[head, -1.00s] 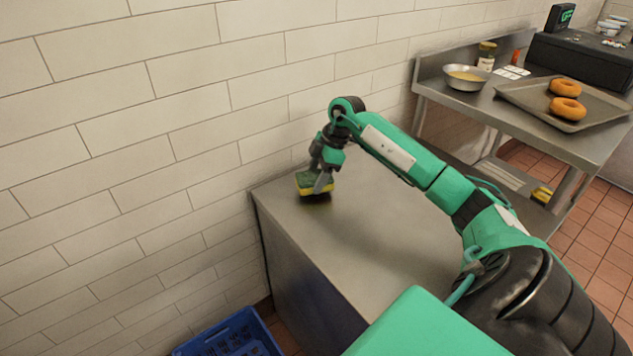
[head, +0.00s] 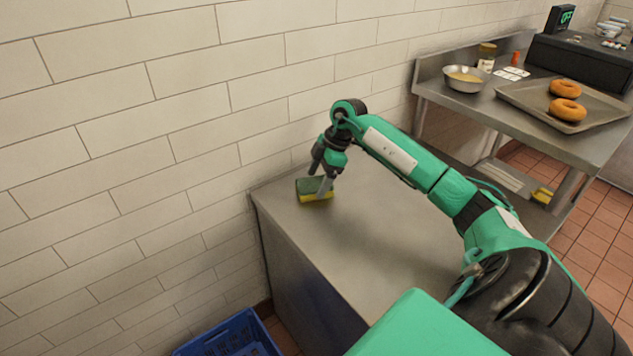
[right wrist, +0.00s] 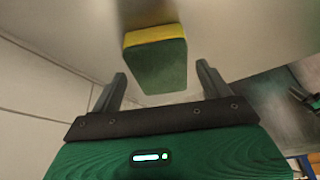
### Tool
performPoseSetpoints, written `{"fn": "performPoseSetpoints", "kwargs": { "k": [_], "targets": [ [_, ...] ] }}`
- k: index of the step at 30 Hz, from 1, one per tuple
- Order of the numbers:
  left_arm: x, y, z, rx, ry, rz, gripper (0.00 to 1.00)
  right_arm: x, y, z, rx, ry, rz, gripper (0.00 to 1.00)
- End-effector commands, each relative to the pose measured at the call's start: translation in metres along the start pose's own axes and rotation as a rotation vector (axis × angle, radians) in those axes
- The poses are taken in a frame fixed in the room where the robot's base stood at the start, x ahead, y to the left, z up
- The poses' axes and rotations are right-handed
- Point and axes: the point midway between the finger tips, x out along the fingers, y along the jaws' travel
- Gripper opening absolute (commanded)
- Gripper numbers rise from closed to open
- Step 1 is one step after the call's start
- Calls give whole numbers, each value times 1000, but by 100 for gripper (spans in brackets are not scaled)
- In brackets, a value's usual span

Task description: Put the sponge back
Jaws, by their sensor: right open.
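The sponge (head: 309,190), green on top and yellow below, lies flat on the steel counter (head: 370,240) near its far left corner, by the tiled wall. My right gripper (head: 321,182) is open at the sponge, with a finger in front of part of it. In the right wrist view the sponge (right wrist: 155,60) sits ahead of and between the two spread fingers of the gripper (right wrist: 160,85), with gaps at both sides. My left gripper is out of view.
A steel table at the right holds a metal bowl (head: 466,78), a jar (head: 486,57) and a tray (head: 530,98) with two bagels. Another yellow item (head: 542,195) lies on its lower shelf. A blue crate (head: 228,338) is on the floor. The counter's middle is clear.

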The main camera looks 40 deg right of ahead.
Motion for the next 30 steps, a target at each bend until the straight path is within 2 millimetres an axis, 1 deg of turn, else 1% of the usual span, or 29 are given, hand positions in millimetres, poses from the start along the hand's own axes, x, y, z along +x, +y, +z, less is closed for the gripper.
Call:
{"fn": "performPoseSetpoints", "kwargs": {
  "k": [1,6,9,13,15,19,30],
  "targets": [
    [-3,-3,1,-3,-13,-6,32,-12,1,0,0,-2,4,80],
    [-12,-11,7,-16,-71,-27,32,-50,1,0,0,-2,5,80],
    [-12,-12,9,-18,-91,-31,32,-70,1,0,0,-2,3,80],
    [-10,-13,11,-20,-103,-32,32,-90,0,0,0,-1,3,80],
    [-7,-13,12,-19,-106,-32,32,-97,0,0,0,-2,1,80],
    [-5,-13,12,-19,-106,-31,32,-105,0,0,0,-1,0,80],
    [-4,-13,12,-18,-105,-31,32,-106,0,0,0,-1,0,80]
  ]
}}
